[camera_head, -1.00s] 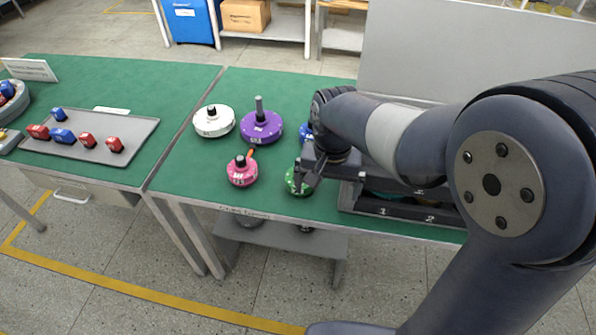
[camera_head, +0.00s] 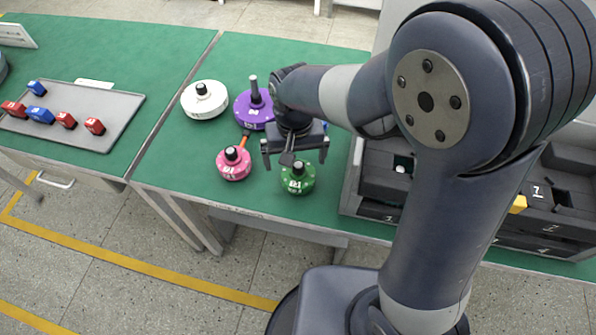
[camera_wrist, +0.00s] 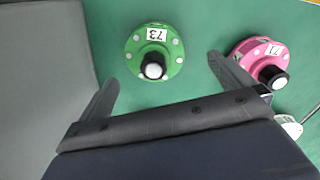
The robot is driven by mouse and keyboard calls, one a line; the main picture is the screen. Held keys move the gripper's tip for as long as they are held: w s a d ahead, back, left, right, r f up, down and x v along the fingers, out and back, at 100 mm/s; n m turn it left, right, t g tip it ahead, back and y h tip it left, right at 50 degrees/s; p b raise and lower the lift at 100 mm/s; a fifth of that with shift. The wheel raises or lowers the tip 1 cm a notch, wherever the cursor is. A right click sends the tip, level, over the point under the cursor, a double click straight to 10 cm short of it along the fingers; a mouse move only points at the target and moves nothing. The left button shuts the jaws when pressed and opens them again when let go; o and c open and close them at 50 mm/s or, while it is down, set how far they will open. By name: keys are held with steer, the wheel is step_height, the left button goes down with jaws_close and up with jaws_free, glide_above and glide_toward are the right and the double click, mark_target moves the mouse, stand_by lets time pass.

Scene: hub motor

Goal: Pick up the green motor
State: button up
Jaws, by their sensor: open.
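The green motor (camera_head: 297,181) is a round disc with a black hub on top, upright on the green table near its front edge. In the wrist view the green motor (camera_wrist: 155,50) lies ahead of my gripper, between the lines of its two fingers. My gripper (camera_head: 294,160) is open and empty, pointing down just behind and above the motor. The wrist view shows the fingers of my gripper (camera_wrist: 168,85) spread wide, apart from the motor.
A pink motor (camera_head: 233,164) stands close to the left of the green one. Purple (camera_head: 252,118) and white (camera_head: 205,106) motors stand farther back. A dark compartment box (camera_head: 375,208) is on the right. A grey tray (camera_head: 118,125) with small red and blue parts lies on the left table.

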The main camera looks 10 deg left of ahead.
mark_target(298, 175)
steer(key=shift+s+d+f, duration=0.1)
steer(key=shift+d+f, duration=0.1)
steer(key=shift+f, duration=1.55)
steer(key=shift+d+f, duration=0.15)
steer(key=shift+f, duration=1.6)
steer(key=shift+c, duration=0.3)
steer(key=c, duration=1.5)
